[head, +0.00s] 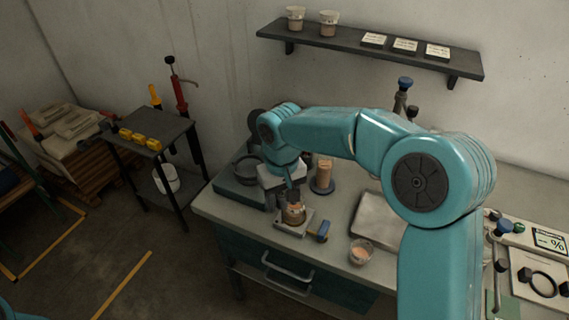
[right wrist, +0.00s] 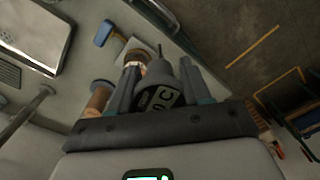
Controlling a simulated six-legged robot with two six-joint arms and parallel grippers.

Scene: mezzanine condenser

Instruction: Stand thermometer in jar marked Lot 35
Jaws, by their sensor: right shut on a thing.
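My right gripper (head: 284,194) is low over the bench's left end in the head view. In the right wrist view its fingers (right wrist: 160,78) are shut on the thermometer (right wrist: 162,94), which has a grey head, a dark face marked °C and a thin probe. A small jar with orange-brown contents (head: 294,215) stands on a square plate just below the gripper; it also shows beside the probe in the right wrist view (right wrist: 134,59). I cannot tell whether the probe is inside it. Another small jar (head: 361,251) stands to its right. No lot mark is readable. My left gripper is not in view.
A brown cylinder (head: 323,176) stands behind, and a metal tray (head: 380,220) lies to the right. The wall shelf (head: 370,52) holds two cups and several cards. A small side table (head: 150,140) stands left.

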